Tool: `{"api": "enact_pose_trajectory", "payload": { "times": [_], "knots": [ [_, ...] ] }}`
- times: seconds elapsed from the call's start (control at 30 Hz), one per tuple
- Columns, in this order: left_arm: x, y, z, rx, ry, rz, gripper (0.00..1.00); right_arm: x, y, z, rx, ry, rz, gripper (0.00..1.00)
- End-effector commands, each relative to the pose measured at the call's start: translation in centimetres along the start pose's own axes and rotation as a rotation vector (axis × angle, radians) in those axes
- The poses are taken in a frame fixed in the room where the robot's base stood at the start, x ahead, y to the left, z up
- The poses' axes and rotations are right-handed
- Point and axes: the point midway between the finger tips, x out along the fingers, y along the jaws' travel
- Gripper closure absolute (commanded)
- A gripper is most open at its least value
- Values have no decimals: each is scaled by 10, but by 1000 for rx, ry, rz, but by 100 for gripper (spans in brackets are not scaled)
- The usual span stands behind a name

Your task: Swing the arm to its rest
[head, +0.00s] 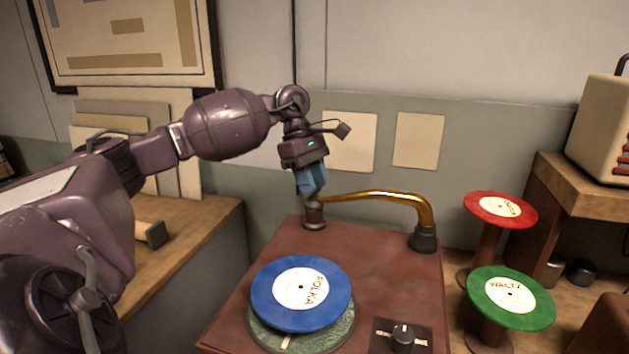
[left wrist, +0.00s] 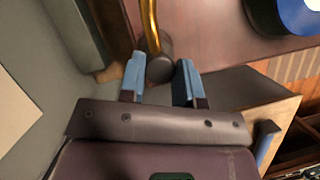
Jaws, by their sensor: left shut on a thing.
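The brass arm (head: 385,195) of the record player (head: 375,265) runs from a dark pivot (head: 424,240) at the back right to the back left corner. My left gripper (head: 312,188) points down at the arm's left end, its blue fingers shut on it. In the left wrist view, the arm's dark round head (left wrist: 160,70) sits between the two fingers. A short dark post (head: 314,216) stands at that corner, right under the fingers. I cannot tell whether the arm touches it. My right gripper is not in view.
A blue POLKA record (head: 272,292) lies on the green turntable (head: 340,335), clear of the arm. A knob (head: 403,336) is at the front right. Red (head: 480,203) and green WALTZ (head: 485,300) records lie on stands to the right. A wooden counter (head: 205,225) is left.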

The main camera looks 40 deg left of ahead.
Motion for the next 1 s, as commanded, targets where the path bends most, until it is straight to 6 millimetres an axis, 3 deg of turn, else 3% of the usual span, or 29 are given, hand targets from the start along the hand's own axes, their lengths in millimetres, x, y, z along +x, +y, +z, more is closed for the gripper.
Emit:
{"api": "enact_pose_trajectory", "payload": {
  "times": [0.13, 0.17, 0.33, 0.67, 0.77, 1.0],
  "knots": [
    [-4, 2, 0, 0, 1, 15, 100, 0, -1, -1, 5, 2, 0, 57],
    [-4, 2, 0, 0, 1, 15, 68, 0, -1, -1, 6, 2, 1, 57],
    [-3, 2, 0, -1, 0, 12, 44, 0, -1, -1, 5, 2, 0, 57],
    [-5, 1, 0, -1, 1, 8, 44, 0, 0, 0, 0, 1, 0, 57],
    [-14, 2, 0, -1, 1, 10, 44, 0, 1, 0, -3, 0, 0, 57],
    [-57, 1, 0, -1, 0, 12, 44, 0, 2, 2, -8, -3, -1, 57]
  ]
}}
